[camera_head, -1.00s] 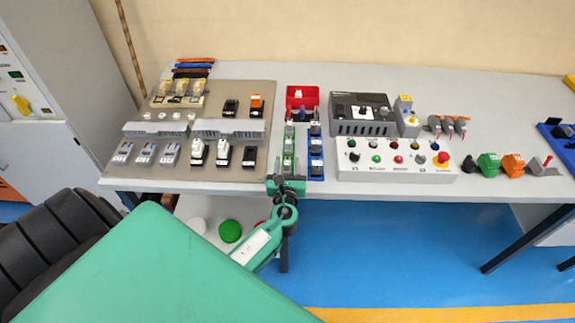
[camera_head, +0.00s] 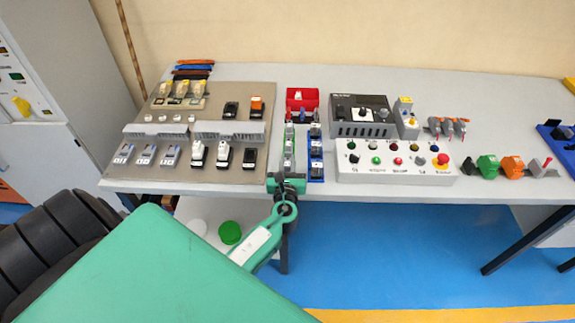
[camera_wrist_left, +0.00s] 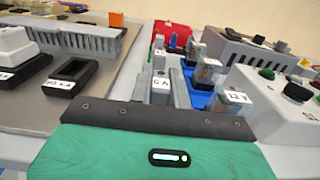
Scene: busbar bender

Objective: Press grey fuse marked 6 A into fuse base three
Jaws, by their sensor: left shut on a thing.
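My left gripper (camera_head: 287,183) is at the front end of the narrow rack of fuses (camera_head: 289,150). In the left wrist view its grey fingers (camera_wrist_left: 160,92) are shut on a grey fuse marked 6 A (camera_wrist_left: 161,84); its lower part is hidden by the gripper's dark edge. An empty-looking black fuse base (camera_head: 249,156) stands at the right end of the front row on the grey panel, left of the gripper. It also shows in the left wrist view (camera_wrist_left: 73,70), its label hard to read. Two bases with white tops (camera_head: 198,152) stand left of it. My right gripper is not in view.
A blue rack (camera_head: 316,155) stands just right of the gripper, with a red bin (camera_head: 302,97) behind. A white button box (camera_head: 395,160) is further right. A grey slotted duct (camera_head: 228,130) crosses the panel (camera_head: 180,185) behind the front row.

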